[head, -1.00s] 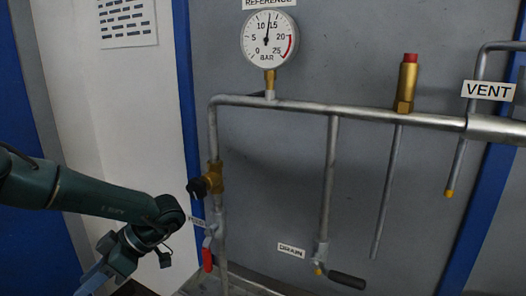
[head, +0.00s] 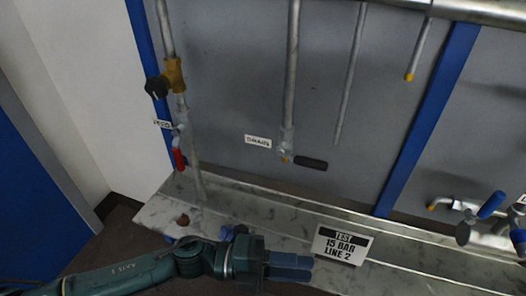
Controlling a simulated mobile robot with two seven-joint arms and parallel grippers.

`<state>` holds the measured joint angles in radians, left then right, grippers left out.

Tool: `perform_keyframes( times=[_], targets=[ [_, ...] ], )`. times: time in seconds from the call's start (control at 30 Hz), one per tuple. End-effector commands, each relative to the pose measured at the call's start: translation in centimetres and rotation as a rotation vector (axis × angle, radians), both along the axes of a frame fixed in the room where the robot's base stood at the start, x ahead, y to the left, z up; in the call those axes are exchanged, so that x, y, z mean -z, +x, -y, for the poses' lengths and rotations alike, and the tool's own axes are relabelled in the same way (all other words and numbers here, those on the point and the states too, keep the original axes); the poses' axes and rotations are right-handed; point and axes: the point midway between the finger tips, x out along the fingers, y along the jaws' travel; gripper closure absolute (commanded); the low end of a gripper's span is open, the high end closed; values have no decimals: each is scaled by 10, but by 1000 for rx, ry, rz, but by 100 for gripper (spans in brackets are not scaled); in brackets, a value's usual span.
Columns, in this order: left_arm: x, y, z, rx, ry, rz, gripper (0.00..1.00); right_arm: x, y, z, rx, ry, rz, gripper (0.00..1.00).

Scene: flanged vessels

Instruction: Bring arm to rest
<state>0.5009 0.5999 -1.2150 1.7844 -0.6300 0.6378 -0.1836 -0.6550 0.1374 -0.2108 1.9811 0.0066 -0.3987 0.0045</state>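My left arm (head: 130,274) comes in low from the left, dark green. Its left gripper (head: 291,267) is at the bottom middle and points right, in front of the grey ledge (head: 215,223). Its two blue-grey fingers lie side by side with no visible gap, and nothing shows between them. My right arm and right gripper are out of view.
A sign reading "TEST 15 BAR LINE 2" (head: 342,245) is just right of the fingertips. Above are the red-handled valve (head: 178,158), the brass valve (head: 173,76) and the black drain handle (head: 311,163). Blue-handled valves (head: 491,205) are at the right.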

Motion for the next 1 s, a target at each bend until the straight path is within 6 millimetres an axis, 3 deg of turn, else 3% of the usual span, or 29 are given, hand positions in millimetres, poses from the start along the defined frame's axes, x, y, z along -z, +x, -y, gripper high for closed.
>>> perform_keyframes(
  times=[0.17,0.27,0.37,0.5,0.6,0.87,1.0],
  targets=[
    [16,50,-38,-447,-92,-376,70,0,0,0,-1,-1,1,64],
    [44,68,-79,-690,-107,-591,70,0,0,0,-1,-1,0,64],
    [82,73,-131,-926,-98,-803,70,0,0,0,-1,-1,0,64],
    [131,56,-201,-1195,-63,-1045,70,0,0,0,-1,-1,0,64],
    [155,37,-239,-1334,-34,-1166,70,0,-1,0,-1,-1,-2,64],
    [199,-22,-318,-1615,49,-1408,70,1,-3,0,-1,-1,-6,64],
    [199,-20,-283,-1598,-84,-1510,70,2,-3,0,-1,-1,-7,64]
  ],
)
